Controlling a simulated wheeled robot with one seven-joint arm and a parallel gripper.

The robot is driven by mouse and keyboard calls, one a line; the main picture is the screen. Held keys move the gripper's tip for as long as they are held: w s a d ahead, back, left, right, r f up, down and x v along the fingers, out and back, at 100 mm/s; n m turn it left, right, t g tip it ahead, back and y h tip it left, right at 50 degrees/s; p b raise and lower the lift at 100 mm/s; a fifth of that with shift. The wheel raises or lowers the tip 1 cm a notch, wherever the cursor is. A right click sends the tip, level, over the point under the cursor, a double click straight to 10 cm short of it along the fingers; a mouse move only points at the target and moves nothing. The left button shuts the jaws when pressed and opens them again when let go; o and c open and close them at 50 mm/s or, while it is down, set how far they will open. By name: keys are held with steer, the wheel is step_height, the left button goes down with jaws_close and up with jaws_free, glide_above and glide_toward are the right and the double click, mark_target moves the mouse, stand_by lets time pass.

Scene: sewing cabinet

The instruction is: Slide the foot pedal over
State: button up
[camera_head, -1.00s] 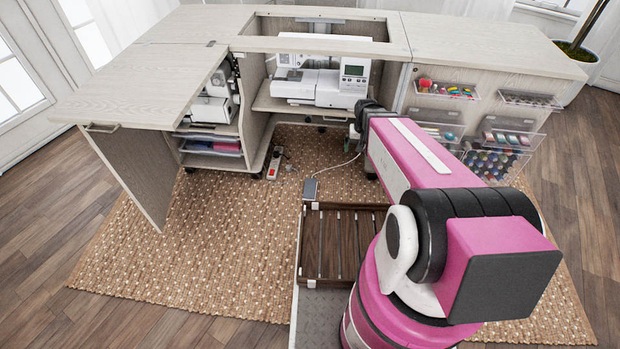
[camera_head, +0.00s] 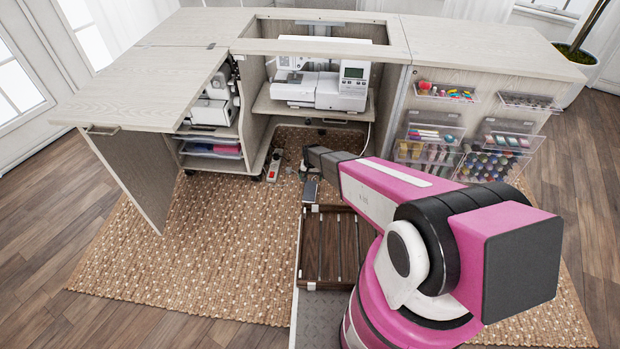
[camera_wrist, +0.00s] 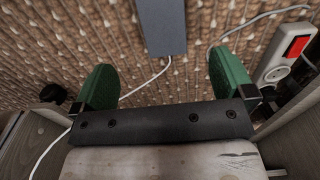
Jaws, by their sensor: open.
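The foot pedal is a flat grey-blue block (camera_head: 310,191) lying on the woven rug in front of the cabinet. It also shows at the top middle of the wrist view (camera_wrist: 162,25), with a white cord running from its near end. My gripper (camera_wrist: 163,78) is open, its two green fingers spread wide and nothing between them but rug and cord. The pedal lies beyond the fingertips in the wrist view, apart from them. In the head view my wrist is low over the rug just behind the pedal; the fingers cannot be made out there.
A white power strip (camera_wrist: 290,52) with a red switch lies beside the right finger in the wrist view; it is left of the pedal in the head view (camera_head: 273,165). The sewing cabinet (camera_head: 123,100) stands behind. The rug (camera_head: 190,255) at left is clear.

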mark_target(310, 189)
steer(key=shift+a+f, duration=0.2)
steer(key=shift+f, duration=0.2)
step_height(310, 189, down, 11)
steer(key=shift+r, duration=0.15)
stand_by(0.5)
steer(key=c, duration=1.2)
